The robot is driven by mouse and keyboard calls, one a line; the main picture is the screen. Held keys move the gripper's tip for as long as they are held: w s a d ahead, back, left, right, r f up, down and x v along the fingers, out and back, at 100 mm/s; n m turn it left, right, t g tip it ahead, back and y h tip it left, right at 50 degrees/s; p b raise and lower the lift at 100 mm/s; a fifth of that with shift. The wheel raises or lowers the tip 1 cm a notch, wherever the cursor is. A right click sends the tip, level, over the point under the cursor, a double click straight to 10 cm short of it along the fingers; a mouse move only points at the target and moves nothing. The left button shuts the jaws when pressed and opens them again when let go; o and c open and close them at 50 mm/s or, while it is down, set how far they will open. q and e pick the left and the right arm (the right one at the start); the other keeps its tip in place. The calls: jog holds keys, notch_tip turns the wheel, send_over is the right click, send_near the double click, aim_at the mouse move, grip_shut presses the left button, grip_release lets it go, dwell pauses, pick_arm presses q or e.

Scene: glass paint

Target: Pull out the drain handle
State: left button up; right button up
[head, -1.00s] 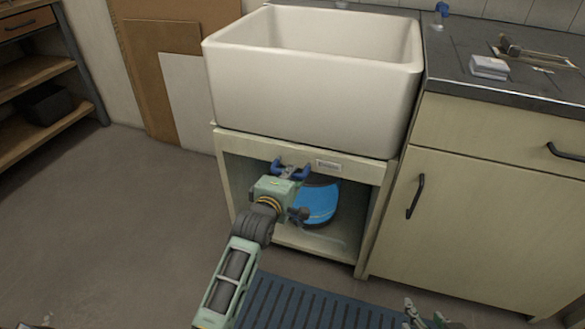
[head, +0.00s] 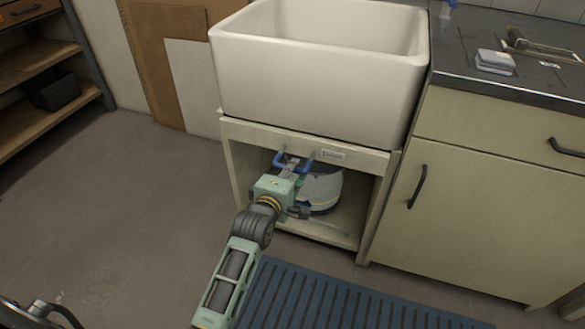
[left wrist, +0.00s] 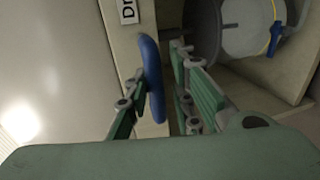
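The drain handle (head: 279,160) is a blue bar on the front rail under the sink, beside a small white label (head: 333,154). In the left wrist view the blue handle (left wrist: 152,78) stands between the fingers, close to the left-hand one. My left gripper (head: 293,166) is at the handle in the head view. In the left wrist view a narrow gap shows between the handle and the right-hand finger, so the gripper (left wrist: 163,85) looks open around it. The gripper hides the handle's middle in the head view.
The white sink (head: 310,85) sits on the cabinet frame (head: 372,210). A grey-white bucket (head: 322,186) stands inside, behind my gripper. A closed cabinet (head: 470,215) is at right. A blue slatted mat (head: 330,300) lies in front; the floor at left is clear.

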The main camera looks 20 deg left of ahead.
pick_arm(q)
jog(key=shift+o, duration=0.9)
jog(key=shift+r, duration=0.1)
jog(key=v, duration=1.2)
